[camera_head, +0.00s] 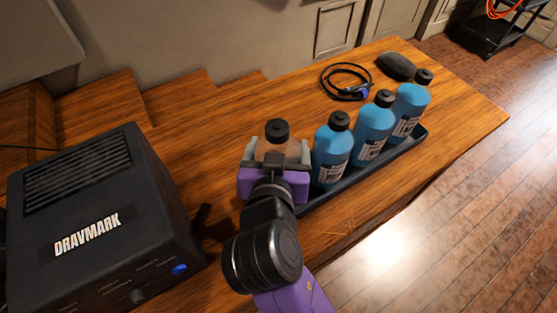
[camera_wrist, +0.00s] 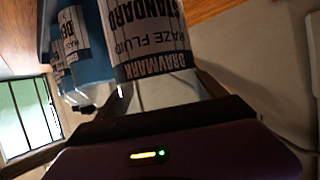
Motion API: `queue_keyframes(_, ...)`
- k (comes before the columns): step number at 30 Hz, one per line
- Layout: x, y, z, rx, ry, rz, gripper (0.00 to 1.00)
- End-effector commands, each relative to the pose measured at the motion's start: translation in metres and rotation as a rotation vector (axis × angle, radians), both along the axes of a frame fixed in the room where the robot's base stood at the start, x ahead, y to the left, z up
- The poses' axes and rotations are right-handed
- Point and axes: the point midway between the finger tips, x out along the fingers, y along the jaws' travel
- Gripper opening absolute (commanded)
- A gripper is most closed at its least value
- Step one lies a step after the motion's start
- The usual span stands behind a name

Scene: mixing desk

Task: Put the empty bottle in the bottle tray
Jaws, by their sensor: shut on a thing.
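My gripper (camera_head: 276,168) is shut on the empty bottle (camera_head: 288,150), a clear, brownish-looking bottle with a black cap. It is upright at the left end of the row of blue bottles. In the wrist view the bottle (camera_wrist: 172,92) is clear at its lower part, with a "Standard Haze Fluid" label. The dark bottle tray (camera_head: 346,184) holds three blue bottles (camera_head: 331,150), and its left end is partly hidden by my gripper. I cannot tell whether the held bottle touches the tray.
A black Dravmark machine (camera_head: 90,215) stands on the wooden desk (camera_head: 205,120) at the left. A coiled black cable (camera_head: 346,82) and a dark rounded object (camera_head: 397,66) lie behind the bottles. The desk's right end (camera_head: 460,120) is clear.

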Motion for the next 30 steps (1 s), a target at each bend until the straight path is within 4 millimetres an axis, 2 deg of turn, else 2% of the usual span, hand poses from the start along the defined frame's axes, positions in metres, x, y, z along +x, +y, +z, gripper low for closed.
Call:
queue_keyframes(5,-0.001,0.000,-0.014,-0.001,0.002,0.000,0.37)
queue_keyframes(12,0.000,0.000,-0.045,-0.001,0.001,0.000,0.37)
queue_keyframes(25,0.000,0.000,-0.052,0.000,0.000,0.001,0.37)
queue_keyframes(26,0.000,0.000,-0.052,0.000,0.000,0.001,0.81)
queue_keyframes(29,0.000,0.000,-0.051,0.000,0.000,0.001,1.00)
queue_keyframes(30,0.000,0.000,-0.051,0.000,0.000,0.001,1.00)
